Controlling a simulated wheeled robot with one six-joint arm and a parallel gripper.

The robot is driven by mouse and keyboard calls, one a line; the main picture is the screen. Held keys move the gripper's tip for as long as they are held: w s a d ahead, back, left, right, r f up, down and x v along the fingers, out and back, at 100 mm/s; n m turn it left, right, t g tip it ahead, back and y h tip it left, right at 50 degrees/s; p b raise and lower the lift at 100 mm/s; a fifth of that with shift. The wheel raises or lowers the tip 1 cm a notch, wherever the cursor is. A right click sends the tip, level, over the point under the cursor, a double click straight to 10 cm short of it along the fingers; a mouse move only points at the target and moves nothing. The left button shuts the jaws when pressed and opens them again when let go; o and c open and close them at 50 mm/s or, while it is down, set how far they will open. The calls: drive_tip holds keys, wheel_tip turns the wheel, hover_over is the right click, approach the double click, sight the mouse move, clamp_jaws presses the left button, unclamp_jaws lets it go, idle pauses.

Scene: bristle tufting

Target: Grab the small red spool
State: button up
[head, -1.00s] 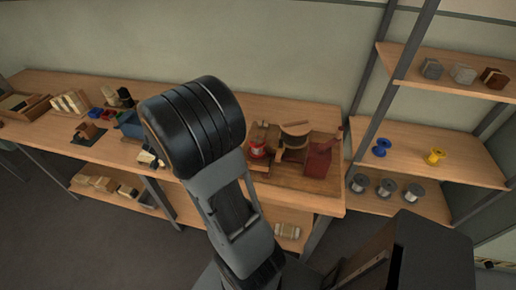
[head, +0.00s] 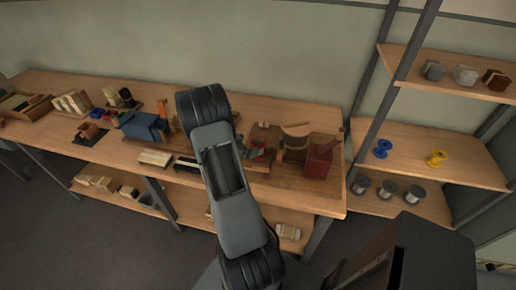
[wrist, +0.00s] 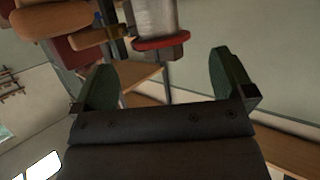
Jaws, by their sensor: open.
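The small red spool (wrist: 158,43) shows at the top of the wrist view, with a red flange and a pale silvery wound body. It stands ahead of my gripper (wrist: 157,78), whose two green fingers are spread apart with nothing between them. The spool looks to lie beyond the fingertips, roughly between them, apart from both. My fingers are largely hidden there.
A dark red block-like holder (head: 319,160) and a curved wooden part (head: 295,142) stand right of the spool on the workbench (head: 325,117). A blue box (head: 142,127) is to the left. Shelves at right hold blue (head: 382,148), yellow (head: 437,158) and several grey spools.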

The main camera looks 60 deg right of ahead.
drive_tip(key=shift+p+x, duration=0.5)
drive_tip(key=shift+x, duration=2.45)
drive_tip(key=shift+f, duration=0.15)
drive_tip(key=c, duration=0.9)
